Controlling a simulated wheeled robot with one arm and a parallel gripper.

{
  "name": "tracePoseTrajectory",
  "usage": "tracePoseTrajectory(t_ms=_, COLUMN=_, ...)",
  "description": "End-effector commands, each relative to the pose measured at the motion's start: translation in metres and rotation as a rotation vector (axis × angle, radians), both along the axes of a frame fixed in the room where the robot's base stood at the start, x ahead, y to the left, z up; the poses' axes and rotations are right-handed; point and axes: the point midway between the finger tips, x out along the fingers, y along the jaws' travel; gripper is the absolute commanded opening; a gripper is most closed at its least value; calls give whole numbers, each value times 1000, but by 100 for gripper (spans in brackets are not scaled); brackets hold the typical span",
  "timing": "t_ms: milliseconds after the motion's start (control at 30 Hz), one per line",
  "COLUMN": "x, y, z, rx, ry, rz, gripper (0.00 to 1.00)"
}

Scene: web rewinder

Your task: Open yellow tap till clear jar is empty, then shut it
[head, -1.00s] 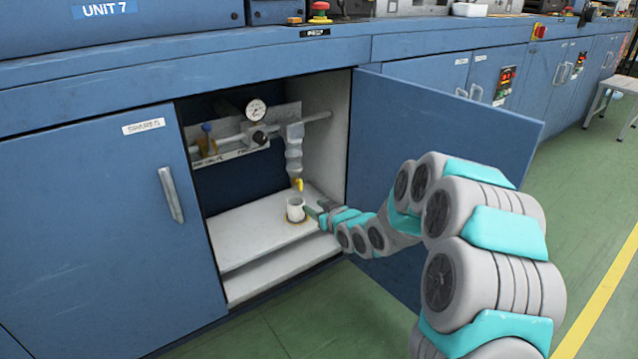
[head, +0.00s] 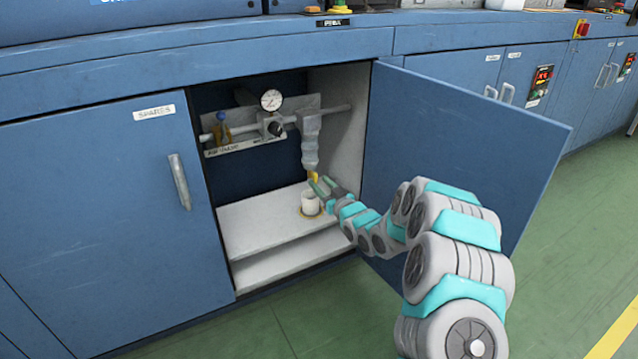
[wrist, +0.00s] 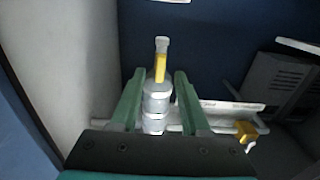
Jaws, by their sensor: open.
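The clear jar (head: 310,142) is a ribbed, translucent bowl hanging from the pipe inside the open cabinet; its liquid level cannot be made out. The yellow tap (head: 313,176) is at its lower end. In the wrist view the tap (wrist: 160,68) shows between the two green fingertips, with the jar (wrist: 156,104) below it in the picture. My gripper (head: 320,187) is open, its fingers (wrist: 160,75) on either side of the tap; contact cannot be told. A white cup (head: 310,204) stands on the shelf under the tap.
A pressure gauge (head: 271,100) and a regulator knob (head: 277,129) sit left of the jar. A smaller amber unit with a blue top (head: 221,124) is further left. The cabinet door (head: 460,160) stands open at the right. The white shelf (head: 255,229) is clear left of the cup.

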Motion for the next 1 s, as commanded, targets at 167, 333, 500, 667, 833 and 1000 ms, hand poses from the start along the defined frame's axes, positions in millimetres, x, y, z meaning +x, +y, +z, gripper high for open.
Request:
tracePoseTrajectory(t_ms=167, x=11, y=8, z=1, rx=1, ry=-3, rz=1, gripper=46)
tracePoseTrajectory(t_ms=333, x=14, y=9, z=2, rx=1, ry=-3, rz=0, gripper=46)
tracePoseTrajectory(t_ms=500, x=14, y=9, z=2, rx=1, ry=-2, rz=0, gripper=46)
tracePoseTrajectory(t_ms=667, x=14, y=9, z=1, rx=1, ry=-2, rz=0, gripper=30)
tracePoseTrajectory(t_ms=833, x=14, y=9, z=1, rx=1, ry=-1, rz=0, gripper=11)
tracePoseTrajectory(t_ms=1000, x=14, y=9, z=1, rx=1, ry=-1, rz=0, gripper=0)
